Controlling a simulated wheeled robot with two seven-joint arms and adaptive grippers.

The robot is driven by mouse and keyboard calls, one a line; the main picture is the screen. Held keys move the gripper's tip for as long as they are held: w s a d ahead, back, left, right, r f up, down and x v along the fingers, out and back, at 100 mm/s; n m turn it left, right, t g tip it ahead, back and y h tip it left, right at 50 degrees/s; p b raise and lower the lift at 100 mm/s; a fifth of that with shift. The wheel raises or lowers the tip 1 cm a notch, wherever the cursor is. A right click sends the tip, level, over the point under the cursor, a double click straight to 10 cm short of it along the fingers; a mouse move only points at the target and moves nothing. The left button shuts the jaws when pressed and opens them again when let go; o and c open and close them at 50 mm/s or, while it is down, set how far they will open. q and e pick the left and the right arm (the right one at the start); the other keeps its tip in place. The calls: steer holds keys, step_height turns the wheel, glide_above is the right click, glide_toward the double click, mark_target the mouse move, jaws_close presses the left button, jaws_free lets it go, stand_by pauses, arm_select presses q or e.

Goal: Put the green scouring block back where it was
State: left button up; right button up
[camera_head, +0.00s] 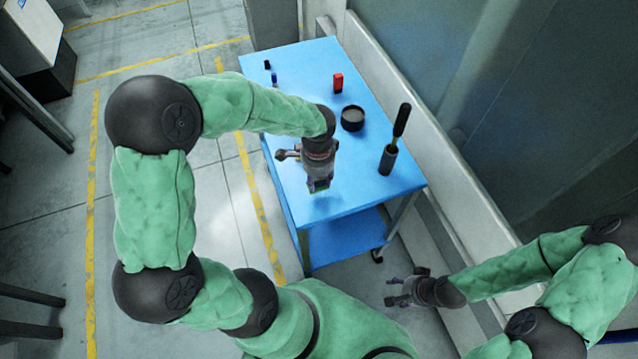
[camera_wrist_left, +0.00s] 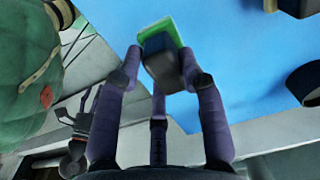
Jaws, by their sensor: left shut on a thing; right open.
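The green scouring block (camera_head: 321,184) is in my left gripper (camera_head: 319,182), above the near part of the blue table top. In the left wrist view the block (camera_wrist_left: 162,38) shows a green end and a dark grey part between the fingers of the left gripper (camera_wrist_left: 163,72), which is shut on it. The head view shows only a small piece of the block, as the gripper hides the rest. I cannot tell its exact height above the table. My right gripper (camera_head: 402,292) is open and empty, low beside the table's near right corner.
The near table top is mostly clear. A wall stands right.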

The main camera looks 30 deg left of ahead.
mark_target(319, 183)
arm_select(q)
steer(key=shift+w+a+f, duration=0.1)
steer(key=shift+w+f, duration=0.15)
steer(key=shift+f, duration=0.1)
steer(key=shift+f+b, duration=0.45)
steer(key=shift+f, duration=1.05)
steer(key=shift+f, duration=0.15)
steer(key=o, duration=1)
steer(key=shift+r, duration=0.25)
step_height(319, 183, up, 12)
steer(key=p, duration=0.3)
steer(key=shift+f, duration=0.1)
